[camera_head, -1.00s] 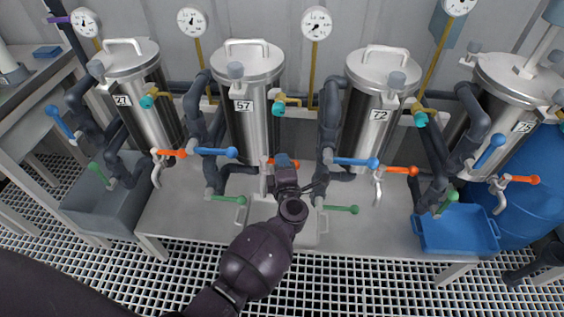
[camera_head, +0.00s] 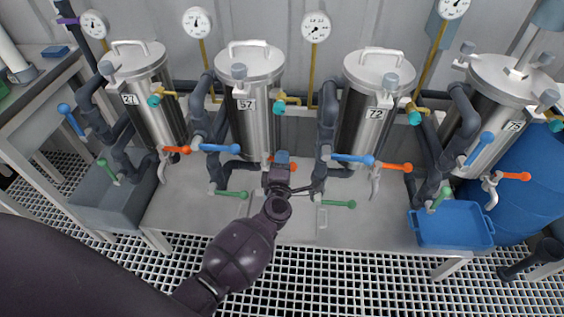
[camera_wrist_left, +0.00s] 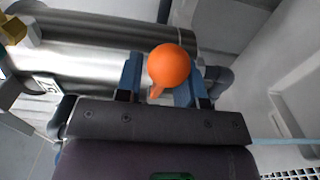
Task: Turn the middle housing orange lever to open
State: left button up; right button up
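The housing labelled 57 (camera_head: 250,110) is a steel cylinder with a lid, second from the left in the head view. Its orange lever (camera_head: 291,166) is mostly hidden behind my left gripper (camera_head: 282,158), and only a bit shows on the gripper's right. In the left wrist view, the lever's round orange knob (camera_wrist_left: 169,65) overlaps the right blue finger of my left gripper (camera_wrist_left: 158,85). The two fingers stand apart, with a gap left of the knob, so the gripper looks open. Contact with the lever cannot be told. My right gripper is out of view.
A blue lever (camera_head: 219,148) and a green lever (camera_head: 232,194) lie left of the gripper. Another blue lever (camera_head: 352,158) and green lever (camera_head: 338,204) lie right. Housing 72 (camera_head: 368,120) stands to the right. Dark pipes flank the housings.

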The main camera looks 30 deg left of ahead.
pick_arm(q)
jog(key=shift+a, duration=0.1)
pick_arm(e)
jog(key=shift+r, duration=0.15)
pick_arm(q)
jog(key=shift+s, duration=0.25)
jog(key=p+v, duration=0.1)
jog(key=v, duration=0.9)
jog(key=shift+s, duration=0.15)
pick_arm(e)
jog(key=shift+r, duration=0.4)
